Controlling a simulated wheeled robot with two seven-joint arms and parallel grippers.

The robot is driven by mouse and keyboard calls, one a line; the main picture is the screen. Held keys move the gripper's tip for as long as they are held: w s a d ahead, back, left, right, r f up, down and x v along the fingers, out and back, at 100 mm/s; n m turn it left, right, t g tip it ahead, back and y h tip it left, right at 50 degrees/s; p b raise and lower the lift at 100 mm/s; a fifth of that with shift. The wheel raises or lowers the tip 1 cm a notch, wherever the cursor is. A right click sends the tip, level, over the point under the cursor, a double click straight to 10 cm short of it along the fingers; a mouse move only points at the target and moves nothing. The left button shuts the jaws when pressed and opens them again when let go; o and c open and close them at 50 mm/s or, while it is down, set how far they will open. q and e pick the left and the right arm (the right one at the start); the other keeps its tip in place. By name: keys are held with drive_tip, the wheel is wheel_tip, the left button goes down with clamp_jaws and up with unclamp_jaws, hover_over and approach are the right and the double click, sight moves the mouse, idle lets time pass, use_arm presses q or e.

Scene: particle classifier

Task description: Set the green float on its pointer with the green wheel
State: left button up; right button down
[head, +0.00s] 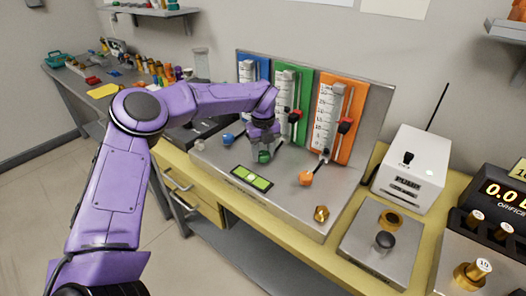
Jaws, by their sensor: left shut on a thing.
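The green panel (284,102) stands upright at the back of the metal console, between a blue panel and an orange one. It carries a pale scale and a column; a red pointer (295,116) sits at its right. I cannot make out the float inside the column. The green wheel (264,156) is at the foot of the green panel, partly hidden by my gripper. My left gripper (264,148) comes down from above and is shut on the green wheel. My right gripper is not in view.
A lit green display (252,178) lies in front. A brass knob (321,213) and a white pump box (410,168) stand to the right.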

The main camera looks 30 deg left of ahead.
sight(263, 153)
use_arm(q)
drive_tip(key=o, duration=1)
drive_tip(key=shift+o, duration=0.2)
wheel_tip(263, 153, up, 11)
drive_tip(key=shift+f+b, duration=0.2)
drive_tip(key=shift+b, duration=0.2)
drive_tip(key=shift+r, duration=0.1)
